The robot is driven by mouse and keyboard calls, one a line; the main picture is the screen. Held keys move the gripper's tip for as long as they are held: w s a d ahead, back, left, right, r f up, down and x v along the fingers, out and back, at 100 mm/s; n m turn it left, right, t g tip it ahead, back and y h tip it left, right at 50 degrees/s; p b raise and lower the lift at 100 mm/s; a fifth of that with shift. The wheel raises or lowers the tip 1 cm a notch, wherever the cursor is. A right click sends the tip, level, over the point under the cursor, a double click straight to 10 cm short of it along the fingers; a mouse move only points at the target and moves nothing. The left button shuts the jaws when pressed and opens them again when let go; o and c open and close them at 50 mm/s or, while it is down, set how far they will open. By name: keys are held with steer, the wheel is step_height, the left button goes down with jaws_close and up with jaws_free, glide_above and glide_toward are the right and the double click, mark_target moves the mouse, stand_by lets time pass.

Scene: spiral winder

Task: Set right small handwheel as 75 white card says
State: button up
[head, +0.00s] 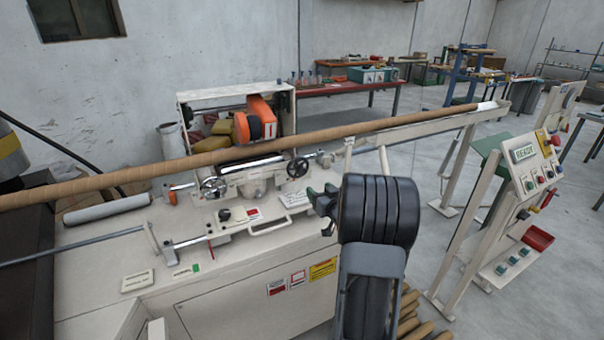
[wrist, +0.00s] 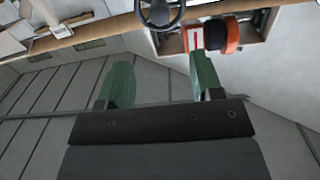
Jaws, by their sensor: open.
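The right small handwheel (head: 297,167), a dark spoked ring, stands on the right part of the winder's carriage, below the long brown tube. A dark spoked handwheel, apparently the same one, shows at the top of the wrist view (wrist: 160,12). A white card (head: 294,198) with small dark writing, unreadable here, lies on the machine top in front of it. My gripper (head: 320,201) is in front and slightly right of the handwheel, apart from it. Its green fingers are spread with nothing between them in the wrist view (wrist: 158,62).
A second small handwheel (head: 214,187) is at the carriage's left. The brown tube (head: 260,142) crosses above the carriage. An orange unit (head: 262,118) stands behind. A control panel (head: 535,165) stands to the right. Brown tubes (head: 410,318) lie on the floor beside my arm.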

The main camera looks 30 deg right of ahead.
mark_target(303, 173)
steer(key=w, duration=0.4)
steer(key=w+d+p, duration=0.1)
steer(key=w, duration=0.4)
steer(key=w+d+p, duration=0.1)
steer(key=w, duration=0.3)
steer(key=shift+w+d+f, duration=0.1)
steer(key=shift+w, duration=0.1)
steer(key=shift+c, duration=0.4)
steer(key=c, duration=0.8)
steer(key=shift+c, duration=0.2)
steer(key=shift+f, duration=0.1)
